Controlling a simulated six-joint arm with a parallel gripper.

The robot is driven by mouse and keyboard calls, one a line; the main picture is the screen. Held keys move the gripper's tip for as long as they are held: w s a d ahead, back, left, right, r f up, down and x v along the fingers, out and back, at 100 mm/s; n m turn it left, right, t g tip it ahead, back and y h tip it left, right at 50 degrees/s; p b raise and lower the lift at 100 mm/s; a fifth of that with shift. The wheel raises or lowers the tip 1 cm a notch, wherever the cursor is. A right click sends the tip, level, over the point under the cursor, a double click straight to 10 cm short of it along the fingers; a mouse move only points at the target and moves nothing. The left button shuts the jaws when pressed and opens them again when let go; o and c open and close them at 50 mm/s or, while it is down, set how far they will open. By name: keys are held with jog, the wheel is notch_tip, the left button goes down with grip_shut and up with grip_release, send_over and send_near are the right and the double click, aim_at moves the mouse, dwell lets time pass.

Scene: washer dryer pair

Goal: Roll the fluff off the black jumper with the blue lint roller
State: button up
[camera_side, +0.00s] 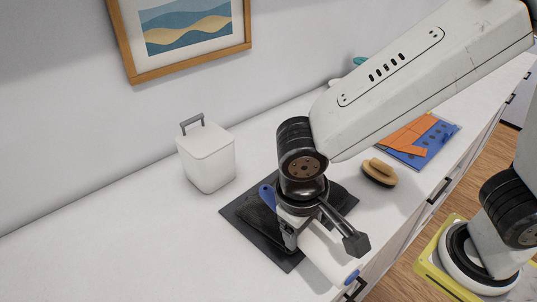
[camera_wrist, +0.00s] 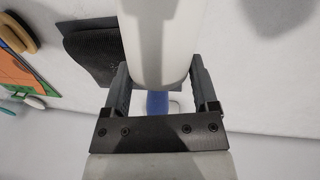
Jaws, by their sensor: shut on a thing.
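The blue lint roller has a white cylinder (camera_side: 325,252), a blue end cap (camera_side: 352,277) and a blue handle (camera_side: 266,194). My gripper (camera_wrist: 158,65) is shut on the roller, with a finger on each side of the white cylinder (camera_wrist: 160,30) near the blue handle (camera_wrist: 157,103). The black jumper (camera_side: 262,217) lies folded on a dark mat (camera_side: 235,211), partly hidden by my gripper. The roller slants across the mat's front right side; whether it touches the jumper I cannot tell. A dark ribbed corner also shows in the wrist view. I cannot make out fluff clearly.
A wooden brush (camera_side: 379,172) lies right of the mat. Beyond it are a blue sheet (camera_side: 433,148) and an orange cloth (camera_side: 404,134). A white lidded box (camera_side: 207,156) stands at back left by the wall. The left of the white counter (camera_side: 110,235) is clear.

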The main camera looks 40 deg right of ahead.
jog(key=o, duration=0.7)
jog(key=c, duration=0.4)
jog(key=w+d, duration=0.3)
jog(key=w, duration=0.4)
jog(key=w+d, duration=0.3)
jog(key=w, duration=0.5)
jog(key=w+d, duration=0.3)
jog(key=w, duration=0.4)
jog(key=shift+w+d+f, duration=0.15)
jog(key=shift+w+d, duration=0.15)
jog(key=shift+d, duration=0.05)
jog(key=shift+c, duration=0.2)
